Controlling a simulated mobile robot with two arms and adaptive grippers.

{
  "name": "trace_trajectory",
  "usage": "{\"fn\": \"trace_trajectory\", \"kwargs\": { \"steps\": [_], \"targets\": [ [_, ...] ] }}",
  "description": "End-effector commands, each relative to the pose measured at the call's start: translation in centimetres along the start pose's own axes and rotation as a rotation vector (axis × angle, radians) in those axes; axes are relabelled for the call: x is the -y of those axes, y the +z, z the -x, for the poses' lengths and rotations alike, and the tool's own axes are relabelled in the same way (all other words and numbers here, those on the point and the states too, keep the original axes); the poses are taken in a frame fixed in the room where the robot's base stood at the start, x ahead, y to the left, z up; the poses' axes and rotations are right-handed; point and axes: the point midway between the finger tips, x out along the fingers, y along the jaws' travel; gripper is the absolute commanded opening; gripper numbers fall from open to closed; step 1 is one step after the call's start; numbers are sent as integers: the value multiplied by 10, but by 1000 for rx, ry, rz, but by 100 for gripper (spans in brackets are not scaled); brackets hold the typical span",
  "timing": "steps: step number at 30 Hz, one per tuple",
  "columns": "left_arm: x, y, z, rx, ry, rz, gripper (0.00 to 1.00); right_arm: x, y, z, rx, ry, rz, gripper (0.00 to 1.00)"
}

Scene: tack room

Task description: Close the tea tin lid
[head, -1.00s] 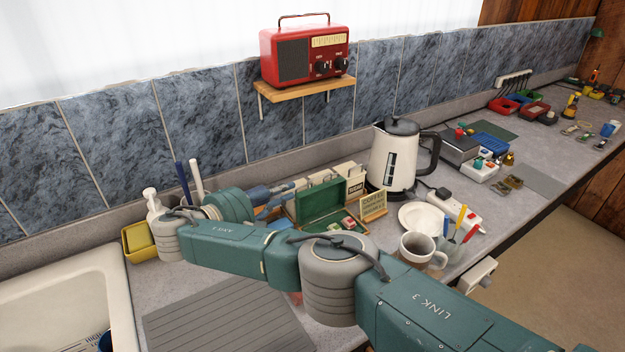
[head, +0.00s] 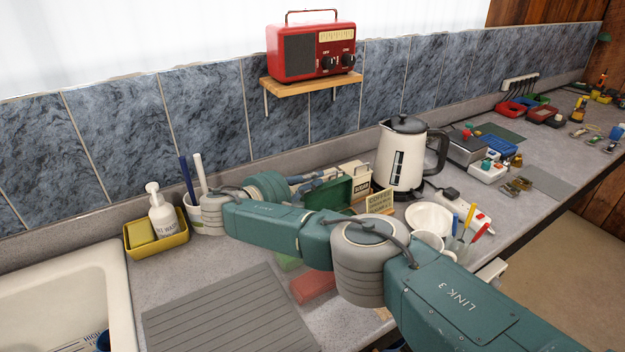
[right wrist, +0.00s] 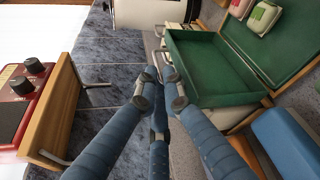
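The tea tin is a green box standing open on the counter; its lid (head: 343,190) is raised at the back. In the right wrist view the lid's hollow green inside (right wrist: 205,68) is at centre right. The base (right wrist: 288,45), with small pink and green packets in it, lies right of the lid. In the head view my arm hides most of the base. My right gripper (head: 318,179) is at the lid's left end. In the wrist view its blue fingers (right wrist: 161,90) converge close together beside the lid, with nothing seen between them. My left gripper is not in view.
A yellow tray (head: 176,240) with a soap bottle is left. A red radio (head: 313,50) sits on a wall shelf (head: 312,84). A pink block (head: 313,287) lies in front.

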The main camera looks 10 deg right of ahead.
Motion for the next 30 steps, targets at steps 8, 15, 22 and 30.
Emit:
{"fn": "trace_trajectory", "kwargs": {
  "steps": [8,15,22,30],
  "targets": [
    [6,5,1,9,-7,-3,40,0,0,0,-1,0,-3,0],
    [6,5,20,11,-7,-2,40,3,9,4,-3,20,-57,0],
    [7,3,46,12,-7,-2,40,17,24,9,-5,72,-196,0],
    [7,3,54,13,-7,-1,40,40,38,14,-7,147,-385,0]
  ]
}}
